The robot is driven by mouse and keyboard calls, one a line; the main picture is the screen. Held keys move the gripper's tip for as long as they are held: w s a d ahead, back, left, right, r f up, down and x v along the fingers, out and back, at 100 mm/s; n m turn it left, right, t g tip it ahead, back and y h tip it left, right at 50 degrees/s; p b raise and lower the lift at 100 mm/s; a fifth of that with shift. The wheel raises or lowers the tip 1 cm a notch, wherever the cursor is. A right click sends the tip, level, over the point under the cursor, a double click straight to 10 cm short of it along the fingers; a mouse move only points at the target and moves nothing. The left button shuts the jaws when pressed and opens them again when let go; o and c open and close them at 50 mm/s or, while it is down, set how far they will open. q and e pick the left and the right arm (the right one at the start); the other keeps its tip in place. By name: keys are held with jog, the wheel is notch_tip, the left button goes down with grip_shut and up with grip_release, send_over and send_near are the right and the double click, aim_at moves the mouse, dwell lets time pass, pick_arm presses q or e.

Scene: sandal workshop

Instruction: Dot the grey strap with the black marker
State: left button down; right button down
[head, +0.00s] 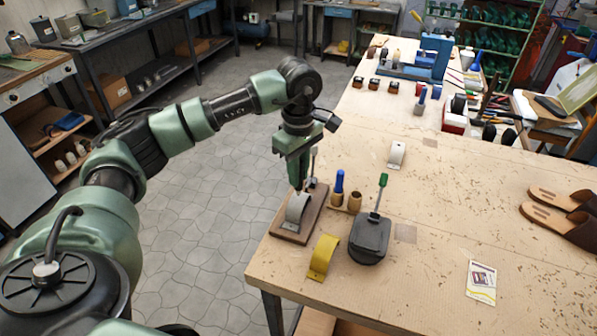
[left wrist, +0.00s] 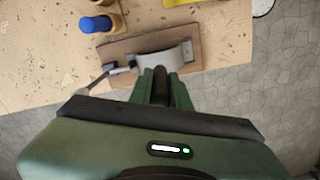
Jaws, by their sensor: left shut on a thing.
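The grey strap (head: 297,207) stands as an arch on a brown board (head: 286,227) at the table's left edge. The strap also shows in the left wrist view (left wrist: 168,62), just beyond my fingers. My left gripper (head: 297,184) points down right over the strap and is shut. A dark, slim thing (left wrist: 160,88) sits between its fingers, apparently the black marker; its tip is mostly hidden. I cannot tell whether it touches the strap. My right gripper is not in view.
A metal clamp (left wrist: 112,70) sits on the board beside the strap. Close by are a blue marker (head: 339,182) in a wooden holder, a yellow strap (head: 322,257) and a black pot (head: 370,240) with a green-handled brush. A white strap (head: 396,153) lies farther back.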

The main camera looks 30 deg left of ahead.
pick_arm(q)
jog(key=shift+f+b, duration=0.5)
jog(key=shift+f, duration=0.1)
dwell(0.3)
jog(key=shift+r, duration=0.1)
dwell(0.3)
jog(key=shift+r+p, duration=1.7)
jog(key=shift+r, duration=1.1)
jog(key=shift+r+p, duration=0.3)
jog(key=shift+r, duration=0.35)
